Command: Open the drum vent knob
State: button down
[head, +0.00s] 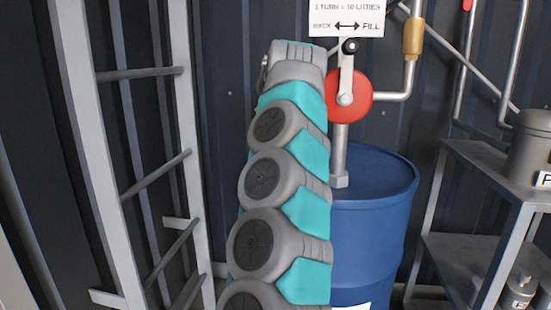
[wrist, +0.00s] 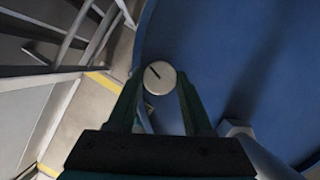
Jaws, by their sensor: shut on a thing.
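The drum vent knob (wrist: 160,77) is a small pale round knob with a short dark line on its face. In the wrist view it sits near the edge of the blue drum top (wrist: 240,60). My gripper (wrist: 160,88) has a finger on each side of the knob and is shut on it. The line on the knob slants from upper left to lower right. In the head view the blue drum (head: 375,225) stands behind my arm, which hides the knob and my gripper's fingers.
A red pump wheel with a crank (head: 349,97) stands on a pipe rising from the drum, under a white FILL/BACK sign (head: 346,18). A grey ladder (head: 150,130) is at left. A grey shelf (head: 470,190) with containers is at right.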

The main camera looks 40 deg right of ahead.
jog(key=shift+n+y, duration=0.4)
jog(key=shift+n, duration=0.7)
jog(key=shift+c, duration=1.5)
grip_release()
jog(key=shift+s+r, duration=0.1)
jog(key=shift+r, duration=0.05)
